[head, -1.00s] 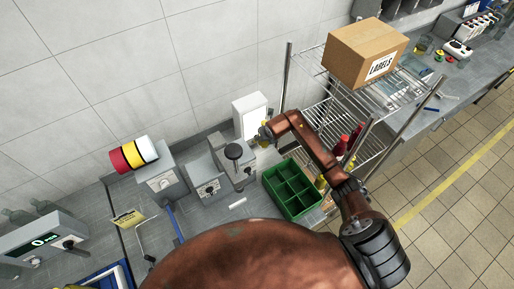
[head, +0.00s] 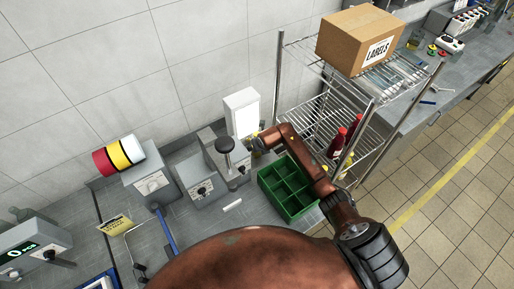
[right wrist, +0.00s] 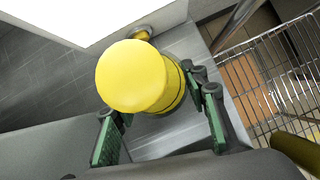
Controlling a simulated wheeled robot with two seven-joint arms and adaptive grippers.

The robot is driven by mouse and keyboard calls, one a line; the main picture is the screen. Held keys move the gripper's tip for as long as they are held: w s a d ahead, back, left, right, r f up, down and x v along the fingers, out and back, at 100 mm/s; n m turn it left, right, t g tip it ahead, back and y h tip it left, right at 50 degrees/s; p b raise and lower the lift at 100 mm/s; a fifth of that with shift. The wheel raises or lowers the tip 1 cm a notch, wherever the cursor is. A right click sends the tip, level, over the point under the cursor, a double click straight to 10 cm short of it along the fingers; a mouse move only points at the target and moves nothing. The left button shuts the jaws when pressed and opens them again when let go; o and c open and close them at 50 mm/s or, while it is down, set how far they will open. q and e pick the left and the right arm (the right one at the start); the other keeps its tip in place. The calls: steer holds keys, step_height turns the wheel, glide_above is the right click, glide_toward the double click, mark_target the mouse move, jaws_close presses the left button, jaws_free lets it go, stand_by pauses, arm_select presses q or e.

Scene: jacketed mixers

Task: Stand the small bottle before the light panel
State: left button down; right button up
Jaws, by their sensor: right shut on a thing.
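The small bottle shows in the right wrist view as a round yellow cap (right wrist: 132,75) on a yellow body (right wrist: 172,88). My right gripper (right wrist: 160,128) is shut on it, with a green-padded finger on either side. The cap hides most of the bottle, so I cannot tell whether its base touches the bench. The light panel (head: 241,112) is a white upright box against the wall; its bright face (right wrist: 75,15) fills the wrist view's upper left. In the head view my right gripper (head: 255,144) is just in front of the panel's lower right. My left gripper is not in view.
A grey mixer with a black knob (head: 225,146) stands close left of my right gripper. A green divided crate (head: 289,188) sits to its front right. A wire rack (head: 320,112) with a labels box (head: 358,42) stands right. A white stick (head: 232,205) lies on the bench.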

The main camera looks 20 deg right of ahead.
steer(key=o, duration=1.6)
steer(key=shift+s+r, duration=0.15)
steer(key=shift+r, duration=0.2)
steer(key=b+v, duration=0.1)
steer(key=v, duration=1)
steer(key=shift+s+r, duration=0.15)
steer(key=shift+r, duration=0.05)
